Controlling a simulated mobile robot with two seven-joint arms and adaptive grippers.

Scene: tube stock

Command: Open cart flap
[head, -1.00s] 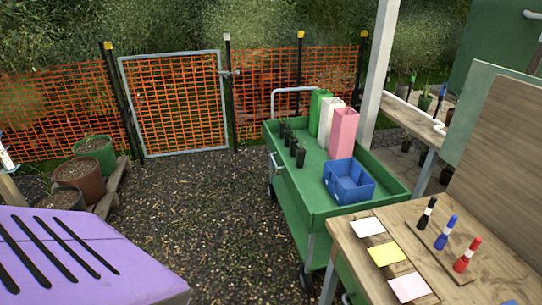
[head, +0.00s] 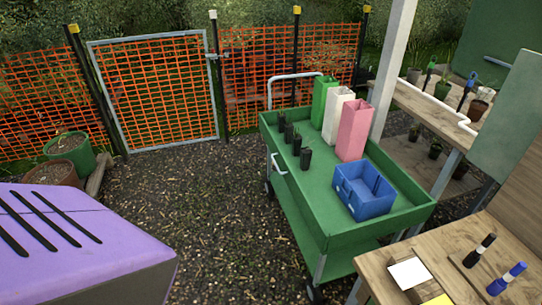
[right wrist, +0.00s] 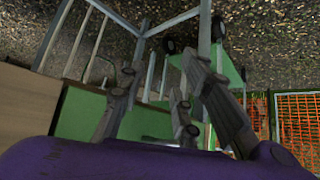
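The green cart (head: 318,190) stands at middle right in the head view, on dark wheels. Its raised walls look upright all round. A small pale handle (head: 278,164) is on its left long wall, apparently the flap side; that wall shows no gap. My right gripper (right wrist: 163,50) shows in the right wrist view with its grey fingers apart and nothing between them. It is away from the handle, as the head view shows no gripper at the cart. My left gripper is in neither view.
The cart holds green, white and pink tall containers, several black pots (head: 297,143) and a blue crate (head: 365,200). A wooden table (head: 440,265) with markers and cards is close at right. An orange mesh fence (head: 260,75) is behind. Gravel left of the cart is clear.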

